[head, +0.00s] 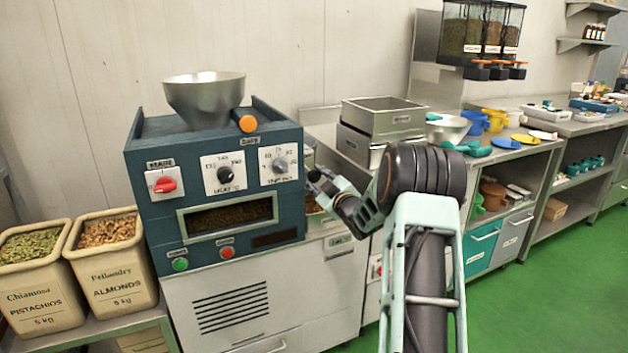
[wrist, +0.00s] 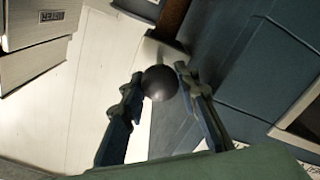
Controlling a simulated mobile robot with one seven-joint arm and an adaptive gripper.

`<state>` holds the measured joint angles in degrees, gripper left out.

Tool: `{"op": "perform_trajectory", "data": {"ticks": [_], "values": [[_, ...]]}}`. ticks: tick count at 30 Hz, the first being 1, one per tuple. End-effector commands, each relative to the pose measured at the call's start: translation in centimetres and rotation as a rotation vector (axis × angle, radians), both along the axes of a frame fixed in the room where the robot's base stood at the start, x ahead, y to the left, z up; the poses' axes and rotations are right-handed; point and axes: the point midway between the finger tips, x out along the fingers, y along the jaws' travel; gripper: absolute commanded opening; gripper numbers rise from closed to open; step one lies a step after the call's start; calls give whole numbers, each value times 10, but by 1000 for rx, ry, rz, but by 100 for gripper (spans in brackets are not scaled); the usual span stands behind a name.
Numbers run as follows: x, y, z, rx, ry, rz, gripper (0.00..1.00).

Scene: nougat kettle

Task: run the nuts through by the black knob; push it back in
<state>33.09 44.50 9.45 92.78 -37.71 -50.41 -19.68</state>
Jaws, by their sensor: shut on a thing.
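The black knob (wrist: 160,84) is a round dark ball in the wrist view. My gripper (wrist: 159,76) is shut on it, with one finger on each side of the ball. In the head view my gripper (head: 318,184) is at the right side of the blue roasting machine (head: 140,160), and I cannot tell the knob from the dark fingers there. Brown nuts or grains (head: 230,216) show dimly behind the machine's front window.
A steel hopper (head: 205,98) and an orange-ended black handle (head: 246,122) are on top of the machine. Steel bins (head: 375,122) stand right of my gripper. Tubs of pistachios (head: 38,280) and almonds (head: 112,268) stand at left. Green floor at right is open.

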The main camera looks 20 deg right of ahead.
Motion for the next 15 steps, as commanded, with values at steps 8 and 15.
{"op": "perform_trajectory", "data": {"ticks": [8, 15], "values": [[-3, -1, -7, 1, 12, -1, 37], [-2, -1, -4, 1, 9, 0, 37]]}}
